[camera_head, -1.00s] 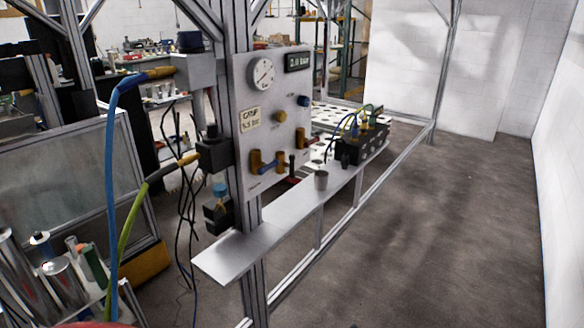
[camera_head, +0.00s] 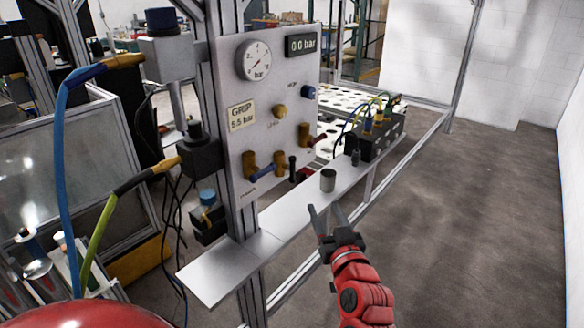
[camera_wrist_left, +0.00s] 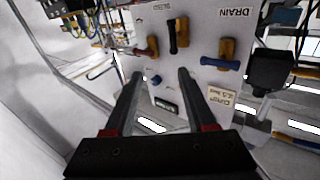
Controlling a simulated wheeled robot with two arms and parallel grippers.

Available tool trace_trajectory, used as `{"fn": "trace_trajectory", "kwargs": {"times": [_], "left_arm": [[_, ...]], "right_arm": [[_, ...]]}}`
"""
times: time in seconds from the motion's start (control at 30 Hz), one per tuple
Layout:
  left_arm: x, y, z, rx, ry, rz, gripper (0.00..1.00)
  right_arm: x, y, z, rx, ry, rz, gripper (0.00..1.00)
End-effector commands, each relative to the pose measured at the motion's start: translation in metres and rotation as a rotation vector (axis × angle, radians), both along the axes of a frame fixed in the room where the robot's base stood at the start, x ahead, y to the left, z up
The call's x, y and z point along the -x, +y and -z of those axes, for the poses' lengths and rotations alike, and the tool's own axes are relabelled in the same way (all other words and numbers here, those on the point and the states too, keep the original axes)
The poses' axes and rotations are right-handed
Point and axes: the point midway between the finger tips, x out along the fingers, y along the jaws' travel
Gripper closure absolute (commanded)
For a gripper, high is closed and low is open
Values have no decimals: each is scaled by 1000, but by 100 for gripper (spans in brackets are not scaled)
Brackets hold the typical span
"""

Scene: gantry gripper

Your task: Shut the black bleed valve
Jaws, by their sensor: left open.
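The black bleed valve (camera_head: 292,168) is on the lower part of the upright grey panel (camera_head: 232,75). Its black handle stands roughly upright, between a blue-handled valve (camera_head: 262,172) and a red-handled valve (camera_head: 317,140). My left gripper (camera_head: 323,208) is open and empty, in front of the panel, below and right of the black handle, apart from it. The left wrist view shows the panel upside down. There the black handle (camera_wrist_left: 173,38) lies beyond the open fingers (camera_wrist_left: 160,75), and the blue handle (camera_wrist_left: 220,63) sits near a DRAIN label. My right gripper is not in view.
A metal shelf (camera_head: 222,270) runs below the panel and carries a grey cup (camera_head: 328,180) and a black box with cables (camera_head: 380,135). A round gauge (camera_head: 255,60) and a display (camera_head: 301,44) reading about 0.0 bar sit higher on the panel. The floor at right is clear.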

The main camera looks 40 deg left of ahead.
Motion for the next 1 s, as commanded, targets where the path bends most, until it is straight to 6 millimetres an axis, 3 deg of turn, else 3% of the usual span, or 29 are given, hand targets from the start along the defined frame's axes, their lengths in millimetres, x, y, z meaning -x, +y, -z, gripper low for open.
{"fn": "trace_trajectory", "kwargs": {"times": [0.1,0.27,0.8,1.0], "left_arm": [[14,11,2,67,-7,-60,44],[10,24,2,78,-5,-78,44],[-65,118,0,74,-4,-74,44],[-84,141,1,73,-7,-70,44]], "right_arm": [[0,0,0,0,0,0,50],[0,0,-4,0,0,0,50],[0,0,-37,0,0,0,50],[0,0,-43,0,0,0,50]]}}
